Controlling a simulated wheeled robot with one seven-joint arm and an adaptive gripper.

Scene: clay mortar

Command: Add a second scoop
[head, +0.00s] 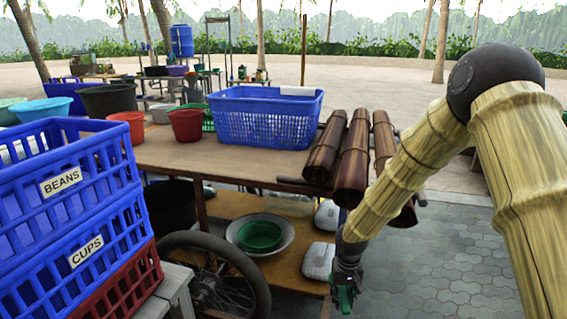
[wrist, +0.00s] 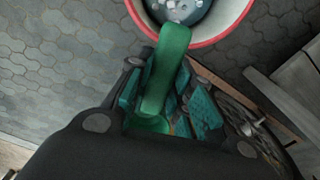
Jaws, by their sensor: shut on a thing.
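My gripper (head: 345,288) hangs low at the front right of the table in the head view. In the wrist view, my gripper (wrist: 166,98) has its teal-padded fingers closed around a green handle (wrist: 168,65), seemingly a scoop's. The handle's upper end reaches over the rim of a round container (wrist: 223,30) with a white inside and a red rim. Inside the container is a dark blue-grey mass with pale lumps (wrist: 180,10), partly cut off by the frame edge. I cannot tell whether this lies in the scoop or in the container.
The table (head: 240,160) bears a blue basket (head: 265,120), red pots (head: 186,125) and brown curved tiles (head: 352,165). Its lower shelf holds a green bowl (head: 260,235) and pale bags (head: 319,260). Blue crates (head: 70,190) stand left beside a wheel (head: 235,290). Paving at right is open.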

